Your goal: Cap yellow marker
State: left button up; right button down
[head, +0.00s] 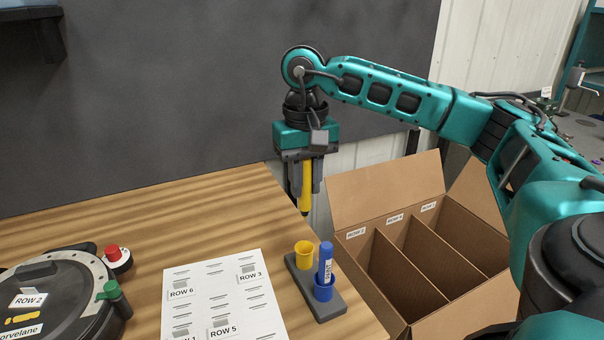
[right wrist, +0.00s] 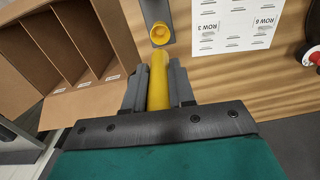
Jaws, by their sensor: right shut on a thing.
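The yellow marker (head: 306,187) hangs upright, tip down, in my right gripper (head: 304,185), which is shut on it. The right wrist view also shows the marker (right wrist: 158,85) between the two fingers of the gripper (right wrist: 159,85). The yellow cap (head: 304,254) stands open end up in a grey holder (head: 317,292) on the table. In the head view the marker is above and behind the cap, apart from it. The cap shows just beyond the marker's end in the right wrist view (right wrist: 160,34). My left gripper is not in view.
A blue marker (head: 325,262) stands in a blue cap (head: 324,289) in the same holder. A printed sheet (head: 222,300) lies left of it. A round seed meter (head: 50,305) sits at the left. A cardboard box with dividers (head: 392,205) stands right of the wooden table (head: 190,215).

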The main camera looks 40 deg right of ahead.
aim_at(305, 208)
jog(key=shift+f, duration=0.85)
notch_tip(305, 208, down, 5)
jog(key=b, duration=0.4)
jog(key=shift+f+b, duration=0.35)
jog(key=shift+f, duration=0.05)
jog(key=shift+f, duration=0.15)
